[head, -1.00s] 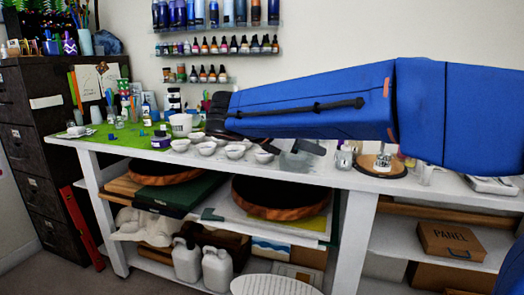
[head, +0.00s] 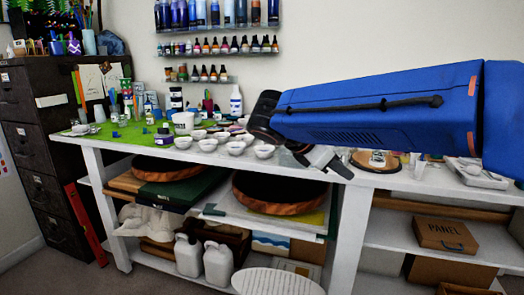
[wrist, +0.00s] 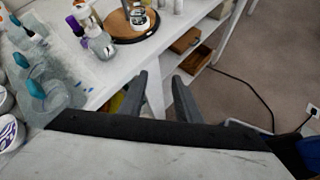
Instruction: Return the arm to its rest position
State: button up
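My blue arm (head: 375,115) reaches in from the right side of the head view, above the workbench. My gripper (head: 340,170) is at the bench's front edge in the head view, pointing down and to the right. In the wrist view my gripper (wrist: 159,75) shows two grey fingers set apart with nothing held between them. Below them are the white bench edge, a bench leg and the floor. How far the fingertips are from the bench edge is hard to tell.
White cups (head: 236,148) stand left of my gripper on the white workbench (head: 400,183). A round wooden board (head: 376,161) with a jar lies to the right. In the wrist view, a bottle with a purple top (wrist: 98,40) stands nearby. Floor (wrist: 255,60) is open in front.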

jog(key=s+d+f+m+y, duration=0.4)
jog(key=s+f+m, duration=0.6)
jog(key=s, duration=0.2)
jog(key=s+d+f+m+y, duration=0.5)
jog(key=s+f+m, duration=0.5)
jog(key=s, duration=0.2)
jog(key=shift+f+m+y, duration=0.25)
jog(key=shift+m+y, duration=0.05)
jog(key=shift+m, duration=0.1)
